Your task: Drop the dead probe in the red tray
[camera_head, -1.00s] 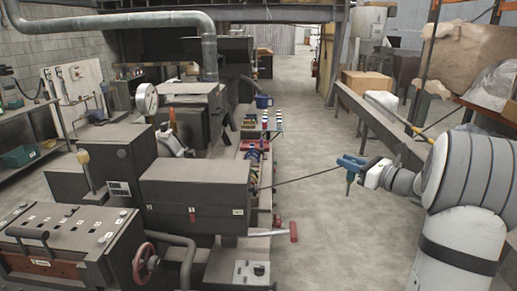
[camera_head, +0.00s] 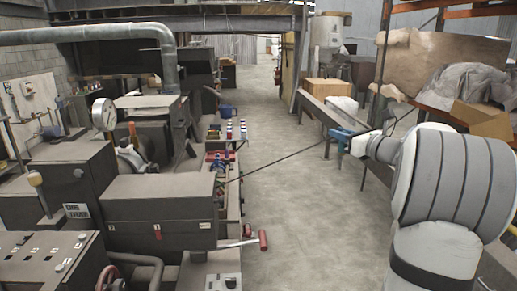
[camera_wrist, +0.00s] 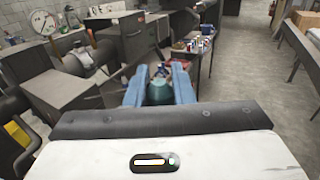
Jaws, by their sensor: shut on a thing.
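My gripper (camera_head: 338,134) has blue fingers and is held out over the aisle at right of centre in the head view. A long thin dark rod (camera_head: 280,163) runs from it down to the left, towards the bench; it looks like the probe. In the wrist view the blue fingers (camera_wrist: 160,88) close around a dark teal round part (camera_wrist: 160,91), seemingly the held thing's handle. The rod's far end is hard to make out against the bench. A small red area (camera_head: 212,156) on the bench may be the red tray; its shape is unclear.
Grey machinery (camera_head: 160,205) fills the left side, with a red-ended lever (camera_head: 262,240) sticking into the aisle. Small bottles (camera_head: 229,130) stand on the bench. A long beam (camera_head: 318,110) and a cardboard box (camera_head: 328,88) are at the right. The middle aisle floor is clear.

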